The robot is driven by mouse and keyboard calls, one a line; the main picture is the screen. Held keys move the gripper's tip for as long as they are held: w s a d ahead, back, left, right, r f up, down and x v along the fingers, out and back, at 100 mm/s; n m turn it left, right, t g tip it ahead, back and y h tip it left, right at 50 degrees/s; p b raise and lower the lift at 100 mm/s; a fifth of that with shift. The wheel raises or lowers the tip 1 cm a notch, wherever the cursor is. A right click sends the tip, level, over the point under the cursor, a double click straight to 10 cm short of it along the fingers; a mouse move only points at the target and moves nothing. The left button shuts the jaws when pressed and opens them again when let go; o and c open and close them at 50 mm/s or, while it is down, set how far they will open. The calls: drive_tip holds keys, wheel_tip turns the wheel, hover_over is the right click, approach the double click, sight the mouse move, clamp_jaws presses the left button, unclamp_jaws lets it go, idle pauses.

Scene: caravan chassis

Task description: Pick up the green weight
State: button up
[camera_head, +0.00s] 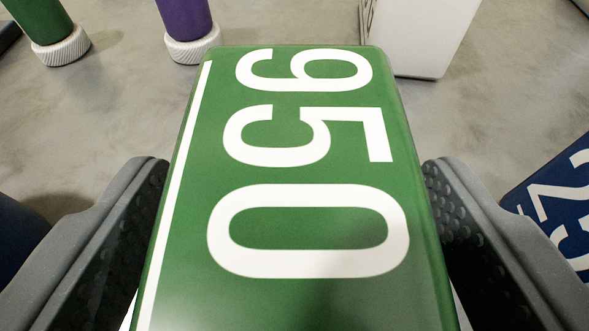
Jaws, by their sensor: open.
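The green weight (315,172) is a green block with a white stripe and the white digits "950" on its top. It fills the middle of the head view, and its near end runs out of the frame. My gripper (295,200) is open around it, with one dark, studded finger pad on the left side and one on the right. Narrow gaps seem to show between the pads and the weight's sides, though contact lower down is hidden.
A dark blue block (562,205) with white digits lies at the right. A white block (418,35) stands behind the weight. A purple cylinder (184,18) and a green cylinder (38,20), both with white ends, stand at the back left. Grey floor (115,105) lies between them.

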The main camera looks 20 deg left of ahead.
drive_tip(key=shift+w, duration=0.1)
drive_tip(key=shift+c, duration=0.3)
clamp_jaws()
drive_tip(key=shift+r, duration=0.1)
